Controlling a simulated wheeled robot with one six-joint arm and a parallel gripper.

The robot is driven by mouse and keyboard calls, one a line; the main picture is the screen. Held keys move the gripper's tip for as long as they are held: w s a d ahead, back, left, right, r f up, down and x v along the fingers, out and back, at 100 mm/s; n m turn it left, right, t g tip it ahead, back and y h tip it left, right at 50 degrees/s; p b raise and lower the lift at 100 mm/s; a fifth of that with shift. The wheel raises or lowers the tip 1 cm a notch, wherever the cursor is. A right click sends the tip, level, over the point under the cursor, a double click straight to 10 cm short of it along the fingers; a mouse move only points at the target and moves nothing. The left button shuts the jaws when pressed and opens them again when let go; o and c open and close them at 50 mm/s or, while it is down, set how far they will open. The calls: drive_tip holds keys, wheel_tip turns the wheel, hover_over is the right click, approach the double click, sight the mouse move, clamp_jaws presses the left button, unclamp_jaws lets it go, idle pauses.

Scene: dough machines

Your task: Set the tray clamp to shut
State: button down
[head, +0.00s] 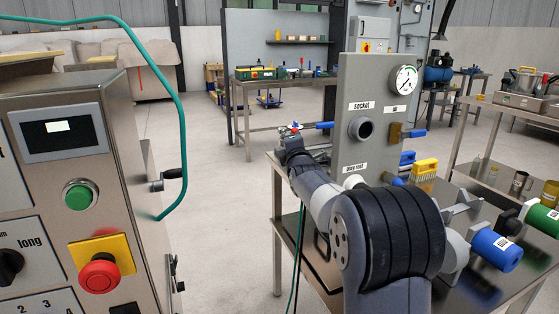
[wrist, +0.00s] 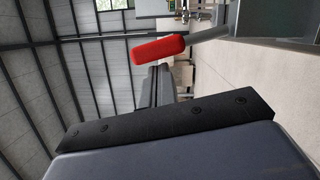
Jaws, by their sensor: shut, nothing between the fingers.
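A red grip (wrist: 159,50) on a grey metal lever (wrist: 208,35) shows in the wrist view, just past my fingertips. I cannot tell for sure whether it is the tray clamp's handle. My gripper (wrist: 160,72) is shut and empty, its dark fingers side by side below the red grip. Whether they touch it I cannot tell. In the head view my arm reaches away toward the panel, and my gripper (head: 291,133) is small and partly hidden by the wrist. A little red shows at its tip. No part is plainly readable as a tray clamp there.
A steel machine (head: 120,120) with a red stop button (head: 99,274) and a side crank (head: 168,180) stands at left. A grey panel (head: 350,90) with a gauge (head: 405,79) and socket stands behind my arm. Blue and green cylinders lie on the right table. Floor between is clear.

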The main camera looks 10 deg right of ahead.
drive_tip(key=shift+w+d+r+m+p, duration=0.15)
drive_tip(key=shift+d+r+m+p, duration=0.2)
drive_tip(key=shift+d+m, duration=0.5)
drive_tip(key=shift+d+r, duration=0.1)
drive_tip(key=shift+d, duration=0.05)
wheel_tip(320, 180, up, 10)
drive_tip(key=p, duration=0.5)
idle(0.3)
wheel_tip(320, 180, down, 10)
drive_tip(key=b, duration=0.5)
